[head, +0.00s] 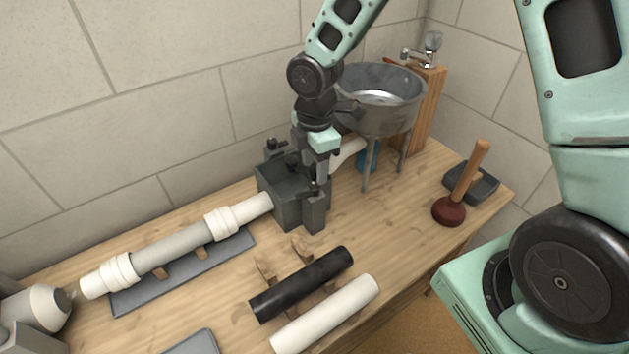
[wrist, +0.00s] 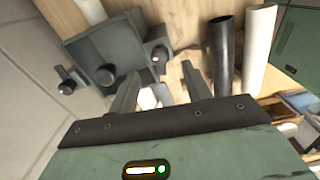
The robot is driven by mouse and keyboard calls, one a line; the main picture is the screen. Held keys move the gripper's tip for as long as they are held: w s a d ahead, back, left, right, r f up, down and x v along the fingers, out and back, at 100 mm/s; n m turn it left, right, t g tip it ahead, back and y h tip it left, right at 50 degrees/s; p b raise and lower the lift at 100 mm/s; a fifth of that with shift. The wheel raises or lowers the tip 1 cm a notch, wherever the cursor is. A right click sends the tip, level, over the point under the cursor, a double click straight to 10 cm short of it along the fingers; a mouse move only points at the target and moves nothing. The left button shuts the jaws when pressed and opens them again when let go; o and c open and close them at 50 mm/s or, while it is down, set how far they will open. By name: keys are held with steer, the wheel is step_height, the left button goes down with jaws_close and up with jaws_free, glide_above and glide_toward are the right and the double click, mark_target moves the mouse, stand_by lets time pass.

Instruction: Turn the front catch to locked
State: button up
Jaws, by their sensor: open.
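The dark grey box (head: 279,204) stands on the bench at the end of the white pipe run. In the wrist view the box (wrist: 88,48) has several dark round knobs. The knob on its bench-front side, which looks like the front catch (wrist: 158,56), sits just beyond my fingertips, roughly between them. My gripper (wrist: 161,70) is open and empty, its two fingers apart. In the head view my gripper (head: 317,182) points down at the front right corner of the box and hides part of it. I cannot read the catch's position.
A metal basin (head: 385,98) on legs stands behind my gripper, to the right. A black pipe (head: 302,284) and a white pipe (head: 325,313) lie in front of the box. A plunger (head: 450,211) stands at the right. The bench between box and plunger is clear.

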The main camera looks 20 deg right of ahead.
mark_target(314, 185)
step_height(314, 185, down, 6)
steer(key=shift+r, duration=0.1)
steer(key=shift+c, duration=0.3)
steer(key=c, duration=0.9)
